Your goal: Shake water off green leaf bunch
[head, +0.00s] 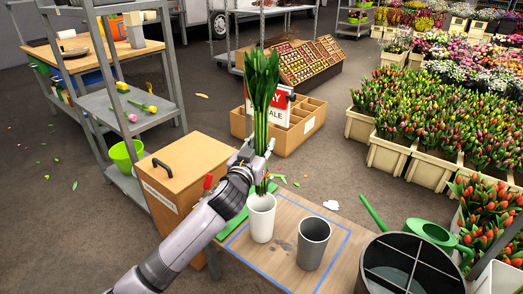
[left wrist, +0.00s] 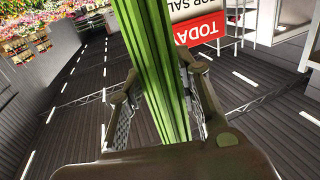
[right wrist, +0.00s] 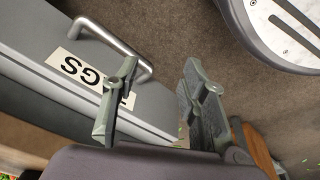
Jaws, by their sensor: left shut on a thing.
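The green leaf bunch (head: 262,85) stands nearly upright in the head view, leaves up and stems down. My left gripper (head: 262,148) is shut on its stems around mid-height. The left wrist view shows the stems (left wrist: 152,60) between the two fingers of the left gripper (left wrist: 158,82). The lower stem ends are at the mouth of a white vase (head: 261,222); I cannot tell whether they are inside or just above it. My right gripper (right wrist: 158,85) is open and empty in the right wrist view. It is outside the head view.
A grey cup (head: 313,245) stands beside the white vase on the wooden table (head: 288,212), inside blue tape. A round divided bin (head: 372,285) and green watering can (head: 432,233) are at right. A wooden box (head: 180,165) is at left. The right wrist view shows a grey case (right wrist: 65,90) with a handle.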

